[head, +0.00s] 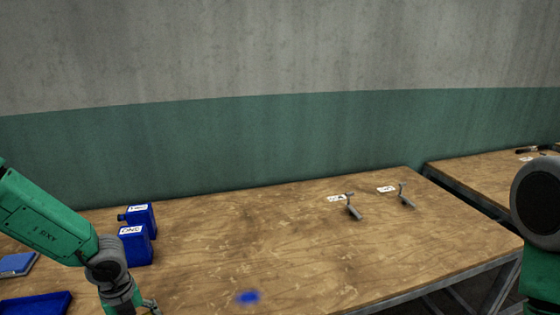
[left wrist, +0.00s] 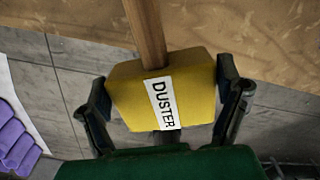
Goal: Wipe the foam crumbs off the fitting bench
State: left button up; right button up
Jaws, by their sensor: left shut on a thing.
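The fitting bench (head: 290,240) has a worn brown wooden top and fills the lower middle of the head view. A small blurred blue patch (head: 247,297) shows near its front; I cannot tell whether it is foam crumbs. My left gripper (head: 148,306) is low at the lower left of the head view, partly cut off by the frame. In the left wrist view its two fingers are shut on a yellow block labelled DUSTER (left wrist: 195,90), which has a wooden handle (left wrist: 146,35). The bench's edge (left wrist: 230,30) lies beyond it there. My right gripper is out of view.
Two blue labelled containers (head: 135,247) stand on the bench at the left, near a blue tray (head: 35,303). Two grey metal pieces (head: 353,207) with white labels stand at the back right. Another table (head: 490,180) is beyond a gap. The bench's middle is mostly clear.

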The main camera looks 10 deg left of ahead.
pick_arm(q)
jog(key=shift+d+f+m, duration=0.2)
jog(key=shift+d+m, duration=0.05)
jog(key=shift+m, duration=0.45)
jog(key=shift+s+d+f+m+b, duration=0.1)
jog(key=shift+s+d+m+b, duration=0.15)
jog(key=shift+m+b, duration=0.4)
jog(key=d+m+b, duration=0.1)
jog(key=d+m, duration=0.1)
jog(key=m, duration=0.1)
jog(key=d+f+m+b, duration=0.1)
jog(key=m, duration=0.2)
jog(key=d+m+b, duration=0.1)
jog(key=d+m, duration=0.1)
jog(key=m, duration=0.1)
jog(key=shift+s+d+f+m+b, duration=0.15)
jog(key=shift+s+d+m+b, duration=0.05)
jog(key=shift+d+m+b, duration=0.15)
jog(key=s+d+f+m+b, duration=0.2)
jog(key=d+m+b, duration=0.3)
jog(key=m, duration=1.2)
jog(key=s+d+f+m+b, duration=0.2)
jog(key=d+m+b, duration=0.3)
jog(key=m, duration=1.1)
jog(key=shift+m+b, duration=0.4)
jog(key=shift+b, duration=0.6)
jog(key=shift+d, duration=0.1)
